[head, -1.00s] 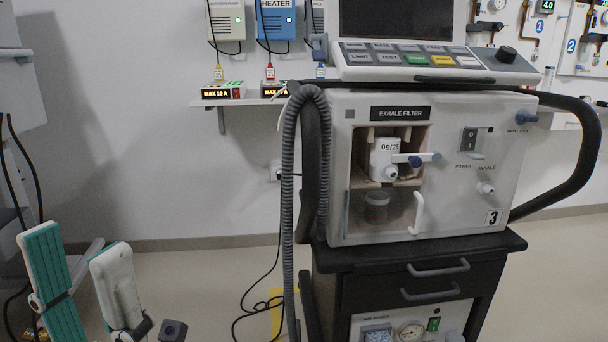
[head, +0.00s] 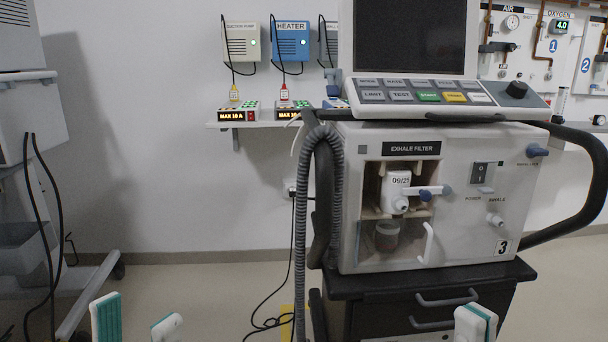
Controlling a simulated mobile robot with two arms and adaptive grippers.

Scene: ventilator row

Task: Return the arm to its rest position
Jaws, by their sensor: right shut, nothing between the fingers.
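My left gripper (head: 137,320) is at the bottom left of the head view. Its two white fingers with teal pads stand apart with nothing between them. My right gripper (head: 476,322) shows only its fingertips at the bottom edge, in front of the cart; they are shut together and empty. The rest of both arms is out of view. The ventilator (head: 440,200), marked 3, stands right of centre on its dark cart (head: 425,283). Its exhale filter (head: 396,190), labelled 09/25, sits in the open-looking bay. Neither gripper visibly touches the ventilator.
A grey corrugated hose (head: 302,230) hangs down the ventilator's left side. A wall shelf (head: 262,124) carries power boxes. Another wheeled machine (head: 30,130) stands at far left with hanging cables. The floor (head: 190,285) between the machines is mostly clear.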

